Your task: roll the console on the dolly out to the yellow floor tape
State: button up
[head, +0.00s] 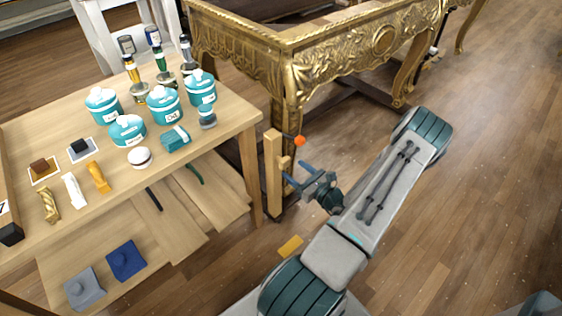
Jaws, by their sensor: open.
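The gilt console (345,52), carved and gold with an open top frame, stands at the top centre. Dark bars low between its legs look like part of the dolly (366,90); most of it is hidden. An upright pale wooden post (272,175) with a small side block and an orange ball (299,141) stands by the console's near leg. My gripper (294,172) is open, its blue fingers pointing left at the post's block. I cannot tell whether they touch it. A short yellow tape piece (290,246) lies on the floor, left of my arm.
A wooden workbench (225,122) with teal jars, bottles and small samples stands at left, close to the post. The wooden floor (480,190) at right is clear.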

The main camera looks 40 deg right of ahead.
aim_at(287, 164)
jog(key=w, duration=0.2)
jog(key=w+b, duration=0.1)
jog(key=w, duration=0.4)
jog(key=shift+w+a, duration=0.3)
jog(key=shift+w, duration=0.1)
jog(key=c, duration=1.3)
jog(key=s+p, duration=0.2)
jog(key=s, duration=1)
jog(key=shift+d+p, duration=0.3)
jog(key=shift+d, duration=0.15)
jog(key=o, duration=1.3)
